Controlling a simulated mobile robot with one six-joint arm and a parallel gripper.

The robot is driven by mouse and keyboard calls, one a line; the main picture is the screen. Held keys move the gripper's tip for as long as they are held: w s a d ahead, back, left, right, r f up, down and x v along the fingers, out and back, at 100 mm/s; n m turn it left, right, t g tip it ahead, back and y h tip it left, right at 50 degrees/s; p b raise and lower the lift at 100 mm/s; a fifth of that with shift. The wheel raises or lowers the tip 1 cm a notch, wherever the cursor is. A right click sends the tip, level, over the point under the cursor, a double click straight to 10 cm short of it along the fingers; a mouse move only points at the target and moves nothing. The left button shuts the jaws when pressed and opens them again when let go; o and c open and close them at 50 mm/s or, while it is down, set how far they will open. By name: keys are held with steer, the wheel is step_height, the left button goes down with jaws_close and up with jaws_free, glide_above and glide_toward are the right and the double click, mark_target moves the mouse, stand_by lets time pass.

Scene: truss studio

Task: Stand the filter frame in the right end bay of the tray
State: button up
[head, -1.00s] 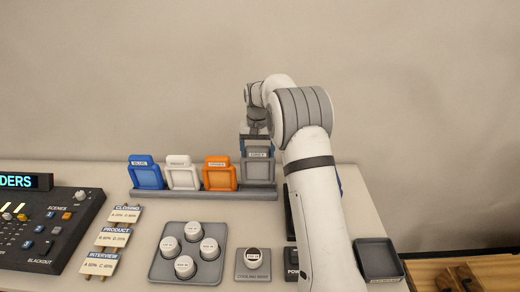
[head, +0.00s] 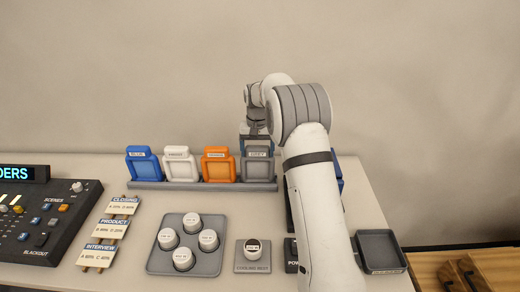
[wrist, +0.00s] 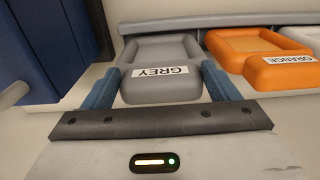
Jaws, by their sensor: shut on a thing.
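The grey filter frame (head: 258,163), labelled GREY, stands in the right end bay of the long grey tray (head: 200,187), leaning back a little like its neighbours. My gripper (head: 256,139) is shut on its upper edge from above. In the wrist view the two blue fingers (wrist: 163,88) lie on either side of the grey frame (wrist: 160,52) near its label. The tray (wrist: 240,19) runs along the frame's far end there. The foot of the frame in the bay is partly hidden.
Orange (head: 218,165), white (head: 180,165) and blue (head: 143,164) frames fill the bays to the left. A dark blue object (wrist: 45,50) stands close beside my gripper. A pad with several white knobs (head: 188,244) and an empty dark tray (head: 380,256) lie nearer.

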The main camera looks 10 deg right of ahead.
steer(key=o, duration=1.4)
step_height(320, 180, up, 8)
steer(key=shift+f+b, duration=0.1)
steer(key=shift+b, duration=0.6)
